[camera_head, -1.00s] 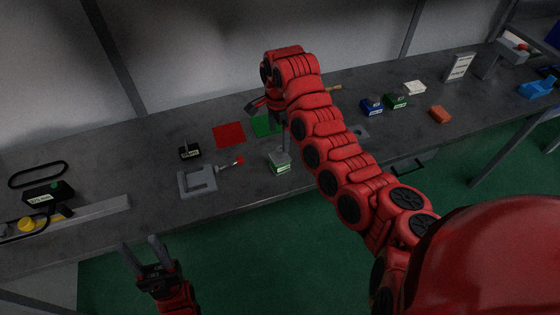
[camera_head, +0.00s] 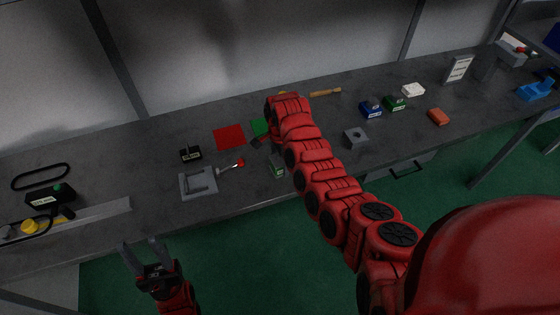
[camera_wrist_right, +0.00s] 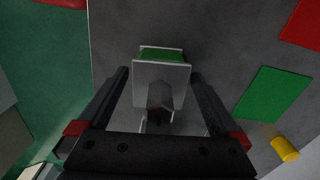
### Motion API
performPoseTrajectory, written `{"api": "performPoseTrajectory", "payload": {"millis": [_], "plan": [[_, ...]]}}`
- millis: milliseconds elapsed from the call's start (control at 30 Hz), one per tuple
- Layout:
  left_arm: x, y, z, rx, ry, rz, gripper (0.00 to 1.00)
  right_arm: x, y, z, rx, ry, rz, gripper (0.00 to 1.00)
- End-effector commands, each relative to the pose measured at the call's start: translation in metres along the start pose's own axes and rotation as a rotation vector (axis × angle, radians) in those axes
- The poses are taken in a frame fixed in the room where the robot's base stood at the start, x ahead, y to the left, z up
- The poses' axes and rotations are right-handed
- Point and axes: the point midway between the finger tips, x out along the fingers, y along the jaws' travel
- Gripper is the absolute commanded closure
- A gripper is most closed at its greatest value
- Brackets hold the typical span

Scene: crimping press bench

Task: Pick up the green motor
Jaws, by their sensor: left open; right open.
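A small grey-and-white part with a green top (camera_wrist_right: 162,55) lies between the fingers of my right gripper (camera_wrist_right: 159,76) in the right wrist view. The fingers are open, with a gap on both sides of it. In the head view this part (camera_head: 277,168) stands near the front edge, partly hidden by my right arm. Another green block with a label (camera_head: 394,103) sits farther right on the bench; I cannot tell which of the two is the motor. My left gripper (camera_head: 143,246) is open and empty in front of the bench.
A grey fixture (camera_head: 198,182) with a red-tipped lever is left of the part. A red mat (camera_head: 229,137) and green mat (camera_head: 260,127) lie behind. A grey block with a hole (camera_head: 356,138) and a blue block (camera_head: 371,109) are to the right.

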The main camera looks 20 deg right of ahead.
Motion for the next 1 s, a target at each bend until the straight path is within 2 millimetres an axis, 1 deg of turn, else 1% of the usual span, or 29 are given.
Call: {"api": "performPoseTrajectory", "payload": {"millis": [33, 133, 333, 367, 400, 467, 500, 567, 600, 667, 700, 900, 1000], "plan": [[0.0029, -0.0001, -0.0005, 0.0, 0.0, 0.0, 0.5, 0.0022, 0.001, 0.0001, -0.001, 0.0, 0.003, 0.0], [0.0033, -0.0002, -0.0005, 0.0, 0.0, 0.0, 0.5, 0.0062, 0.0013, 0.0003, 0.0, -0.001, 0.003, 0.0], [0.0027, -0.0001, -0.0005, 0.0, 0.0, 0.0, 0.5, 0.0069, 0.0007, 0.0003, 0.001, -0.001, 0.001, 0.0], [0.0027, -0.0001, -0.0005, 0.0, 0.0, 0.0, 0.5, 0.0069, 0.0007, 0.0003, 0.001, -0.001, 0.001, 0.04], [0.0027, -0.0001, -0.0005, 0.0, 0.0, 0.0, 0.5, 0.0068, 0.0007, 0.0003, 0.001, -0.001, 0.001, 0.11], [0.0027, -0.0001, -0.0005, 0.0, 0.0, 0.0, 0.5, 0.0068, 0.0007, 0.0003, 0.001, -0.001, 0.001, 0.22], [0.0027, -0.0001, -0.0005, 0.0, 0.0, 0.0, 0.5, 0.0067, 0.0007, 0.0003, 0.001, -0.001, 0.001, 0.29], [0.0027, -0.0001, -0.0005, 0.0, 0.0, 0.0, 0.5, 0.0067, 0.0007, 0.0003, 0.001, -0.001, 0.001, 0.4], [0.0027, -0.0001, -0.0005, 0.0, 0.0, 0.0, 0.5, 0.0067, 0.0006, 0.0003, 0.001, -0.001, 0.001, 0.47], [0.0027, -0.0002, -0.0005, 0.0, 0.0, 0.0, 0.5, 0.0067, 0.0006, 0.0004, 0.001, -0.001, 0.001, 0.58], [0.0027, -0.0001, -0.0005, 0.0, 0.0, 0.0, 0.5, 0.0067, 0.0007, 0.0004, 0.001, -0.001, 0.001, 0.65], [0.0027, -0.0001, -0.0005, 0.0, 0.0, 0.0, 0.5, 0.0065, 0.0006, 0.0004, 0.001, -0.001, 0.0, 1.0], [0.0027, -0.0001, -0.0004, 0.0, 0.0, 0.0, 0.5, 0.0065, 0.0006, 0.0004, 0.0, -0.001, 0.001, 1.0]]}}
